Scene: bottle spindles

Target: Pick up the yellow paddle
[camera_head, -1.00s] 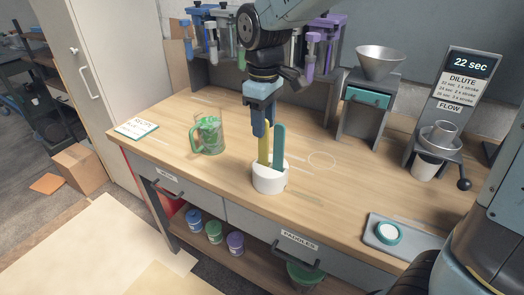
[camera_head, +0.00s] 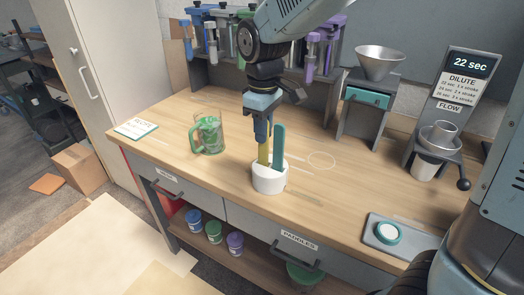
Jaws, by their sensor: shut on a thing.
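The yellow paddle (camera_head: 263,153) stands upright in a white round holder (camera_head: 269,181) on the wooden bench. My gripper (camera_head: 262,136) is above the holder, pointing down, and is shut on the upper end of the yellow paddle. The paddle's top is hidden between the fingers, and its lower end is hidden in the holder. A teal paddle (camera_head: 279,148) stands in the same holder, just right of the yellow one and close to my gripper.
A clear jug with green contents (camera_head: 208,134) stands left of the holder. A funnel stand (camera_head: 371,92), a dispenser with a "22 sec" display (camera_head: 466,66) and a small scale-like pad (camera_head: 388,233) are to the right. A rack with bottles (camera_head: 230,75) stands behind my arm.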

